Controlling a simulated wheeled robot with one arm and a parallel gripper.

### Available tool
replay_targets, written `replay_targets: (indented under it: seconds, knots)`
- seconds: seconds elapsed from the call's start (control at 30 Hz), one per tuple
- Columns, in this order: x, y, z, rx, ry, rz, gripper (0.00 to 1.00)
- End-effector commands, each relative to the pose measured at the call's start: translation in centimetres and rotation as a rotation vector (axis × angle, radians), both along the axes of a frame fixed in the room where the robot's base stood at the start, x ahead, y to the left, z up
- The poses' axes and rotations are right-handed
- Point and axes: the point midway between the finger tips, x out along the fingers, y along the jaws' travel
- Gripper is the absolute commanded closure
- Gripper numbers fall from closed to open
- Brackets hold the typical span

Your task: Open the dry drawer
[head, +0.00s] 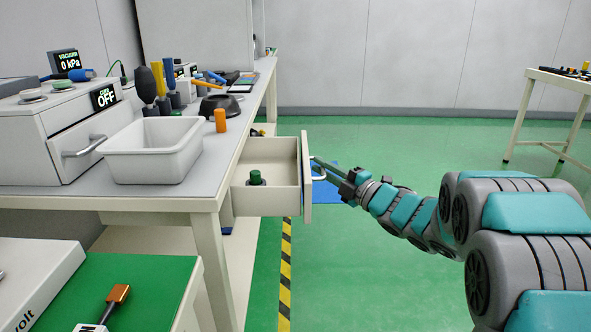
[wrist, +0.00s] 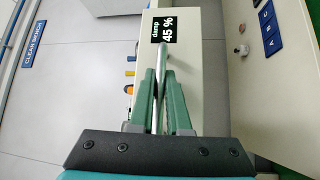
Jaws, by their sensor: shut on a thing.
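The drawer (head: 307,190) under the bench stands pulled out, and its inside shows from above. A small dark item with a green cap (head: 256,178) stands in it. In the wrist view the drawer front (wrist: 190,75) bears a black display (wrist: 167,27) reading "damp 45 %". My gripper (head: 322,168) is at the outer side of the drawer front. In the wrist view my gripper (wrist: 160,78) is shut on the thin metal bar handle (wrist: 158,105), with one green finger on each side.
The bench top (head: 215,165) holds a white tray (head: 152,150), an orange cylinder (head: 220,120) and a box with a handle and an "OFF" display (head: 105,97). Green floor (head: 400,270) is open beyond the drawer. A side table (head: 570,82) stands at far right.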

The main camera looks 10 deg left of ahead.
Motion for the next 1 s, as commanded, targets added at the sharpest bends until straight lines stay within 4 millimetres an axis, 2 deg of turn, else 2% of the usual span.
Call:
replay_targets:
  seconds: [0.03, 0.1, 0.33, 0.53, 0.9, 0.93, 1.0]
  knots:
    - [0.3, -1.3, -0.3, -0.003, 0.001, -0.004, 1.0]
    - [0.6, -2.5, -0.3, -0.005, 0.002, -0.002, 1.0]
    - [1.2, -5.3, -0.3, -0.003, 0.004, 0.0, 1.0]
    - [1.5, -6.3, -0.3, 0.0, 0.005, 0.001, 1.0]
    - [1.5, -6.4, -0.2, -0.001, 0.004, 0.001, 1.0]
    - [1.5, -6.4, -0.2, -0.001, 0.004, 0.001, 0.83]
    - [1.5, -6.4, -0.2, -0.001, 0.004, 0.001, 0.75]
